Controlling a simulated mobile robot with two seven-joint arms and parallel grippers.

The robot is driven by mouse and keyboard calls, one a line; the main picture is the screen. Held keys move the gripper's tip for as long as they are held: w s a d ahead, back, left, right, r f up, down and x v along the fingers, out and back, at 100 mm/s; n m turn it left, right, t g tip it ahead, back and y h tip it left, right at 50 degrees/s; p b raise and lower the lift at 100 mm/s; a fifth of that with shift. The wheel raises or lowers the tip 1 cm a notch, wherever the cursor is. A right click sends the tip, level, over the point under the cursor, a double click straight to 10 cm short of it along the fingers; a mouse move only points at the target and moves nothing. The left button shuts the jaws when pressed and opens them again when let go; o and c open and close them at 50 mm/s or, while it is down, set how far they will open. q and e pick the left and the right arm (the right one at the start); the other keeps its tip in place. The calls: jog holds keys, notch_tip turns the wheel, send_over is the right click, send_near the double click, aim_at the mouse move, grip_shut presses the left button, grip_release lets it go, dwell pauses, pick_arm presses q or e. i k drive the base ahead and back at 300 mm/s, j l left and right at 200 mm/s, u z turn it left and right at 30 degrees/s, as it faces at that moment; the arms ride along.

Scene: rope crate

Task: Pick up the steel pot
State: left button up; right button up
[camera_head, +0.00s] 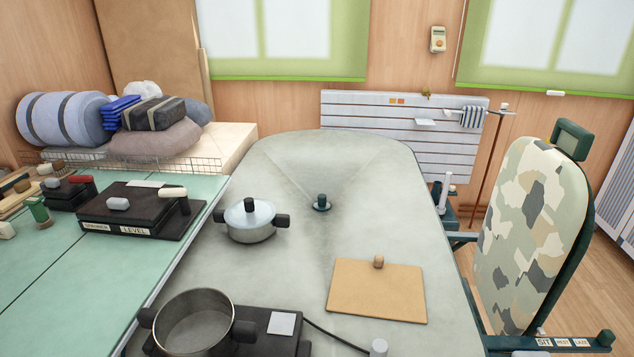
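Two metal pots are in view, and I cannot tell from the picture alone which one is called the steel pot. An open, empty-looking pot (193,325) with two dark side handles stands at the front left, on or against a black hot plate (262,335); its lower part is cut off by the frame. A smaller steel-coloured pot (250,233) with a lid, a dark knob and two dark side handles stands upright behind it on the grey table (330,230). Neither of my grippers shows in the head view.
A tan board (375,292) with a small wooden knob lies right of the pots. A dark green fitting (322,203) stands mid-table. A green table (60,275) adjoins on the left; a camouflage chair (530,235) stands right.

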aim_at(201, 321)
jog(key=u, duration=0.8)
jog(key=k+j+z, duration=0.15)
jog(key=z, duration=0.2)
